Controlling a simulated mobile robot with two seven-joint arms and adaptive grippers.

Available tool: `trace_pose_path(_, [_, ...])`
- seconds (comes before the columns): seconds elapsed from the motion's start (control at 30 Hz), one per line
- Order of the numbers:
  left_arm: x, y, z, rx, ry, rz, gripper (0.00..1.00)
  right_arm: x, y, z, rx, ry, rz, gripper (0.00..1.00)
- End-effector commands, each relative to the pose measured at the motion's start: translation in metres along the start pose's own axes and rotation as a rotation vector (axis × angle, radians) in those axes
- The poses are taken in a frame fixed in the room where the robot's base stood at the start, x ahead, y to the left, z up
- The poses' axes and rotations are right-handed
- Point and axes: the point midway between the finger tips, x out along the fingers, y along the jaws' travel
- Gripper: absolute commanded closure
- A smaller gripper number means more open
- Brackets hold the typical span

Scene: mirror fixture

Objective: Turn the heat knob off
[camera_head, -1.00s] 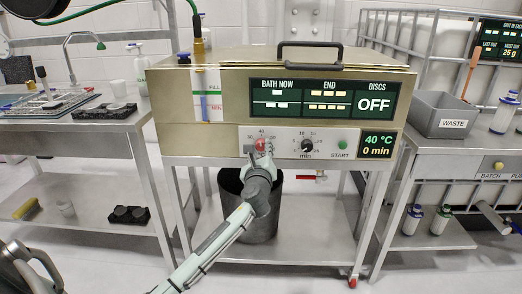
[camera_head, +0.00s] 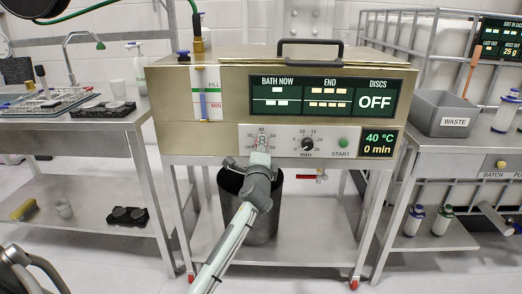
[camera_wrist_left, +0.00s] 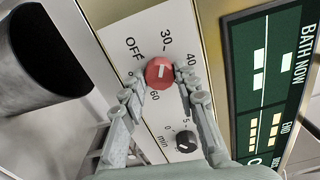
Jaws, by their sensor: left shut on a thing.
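The heat knob (camera_wrist_left: 160,73) is round and red with a white pointer line, on the pale dial panel of the metal bath. In the left wrist view its scale reads OFF, 30, 40 and 60 around it. The line lies roughly level in that view; which mark it points to is hard to tell. My left gripper (camera_wrist_left: 160,78) is shut on the knob, one fingertip on each side. In the head view my left gripper (camera_head: 261,158) mostly hides the knob. The status display (camera_head: 379,144) reads 40 °C and 0 min. My right gripper is not in view.
A black minute knob (camera_head: 307,144) and a green START button (camera_head: 343,142) are right of the heat knob. A dark bin (camera_head: 262,222) stands below the bath. A grey waste tray (camera_head: 445,114) stands on the right bench. The large screen (camera_head: 331,97) shows DISCS OFF.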

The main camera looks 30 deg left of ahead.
Motion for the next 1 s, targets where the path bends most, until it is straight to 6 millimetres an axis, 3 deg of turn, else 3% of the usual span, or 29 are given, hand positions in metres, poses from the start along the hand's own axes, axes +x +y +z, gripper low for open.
trace_pose_path(0.6, [0.000, 0.001, 0.001, -0.588, -0.003, 0.001, 0.99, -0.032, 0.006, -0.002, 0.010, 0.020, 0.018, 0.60])
trace_pose_path(1.0, [0.000, 0.000, 0.001, -0.898, -0.002, 0.001, 0.99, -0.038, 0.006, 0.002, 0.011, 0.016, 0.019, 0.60])
